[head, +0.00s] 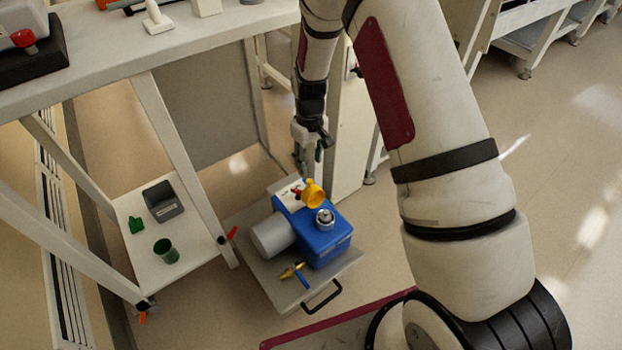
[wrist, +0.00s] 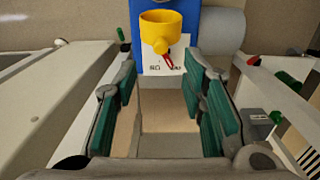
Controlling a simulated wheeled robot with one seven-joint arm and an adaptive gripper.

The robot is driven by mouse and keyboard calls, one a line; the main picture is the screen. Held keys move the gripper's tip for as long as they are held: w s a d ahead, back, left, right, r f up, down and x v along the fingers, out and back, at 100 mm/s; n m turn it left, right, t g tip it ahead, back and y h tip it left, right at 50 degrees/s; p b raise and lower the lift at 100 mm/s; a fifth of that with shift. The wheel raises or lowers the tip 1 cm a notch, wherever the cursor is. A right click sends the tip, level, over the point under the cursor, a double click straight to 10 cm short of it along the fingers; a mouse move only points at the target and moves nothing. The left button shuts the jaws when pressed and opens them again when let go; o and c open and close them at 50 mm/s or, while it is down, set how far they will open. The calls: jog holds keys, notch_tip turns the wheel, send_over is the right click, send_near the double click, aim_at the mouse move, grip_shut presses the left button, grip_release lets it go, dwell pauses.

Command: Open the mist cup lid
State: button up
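A blue machine (head: 325,238) with a white cylinder on its side stands on a low grey platform. A yellow cup-like part (head: 314,193) sits on the machine's end nearest my gripper; it also shows in the wrist view (wrist: 161,28), with a yellow knob facing me. I cannot tell which part is the mist cup lid or whether it is open. A small red lever (wrist: 167,60) lies against a white label below the yellow part. My gripper (head: 311,165) points down behind and above the machine. In the wrist view its green-padded fingers (wrist: 162,95) are apart, with nothing between them.
A silver round fitting (head: 324,217) is on the machine's top. The platform (head: 257,272) has a black handle and a yellow-and-blue valve (head: 296,273). A bench leg (head: 185,165) and a lower shelf (head: 190,245) with a grey bin (head: 163,202) and green cup (head: 166,250) stand left.

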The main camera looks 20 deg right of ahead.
aim_at(309, 180)
notch_tip(309, 180, down, 8)
jog(key=shift+b, duration=1.1)
grip_shut()
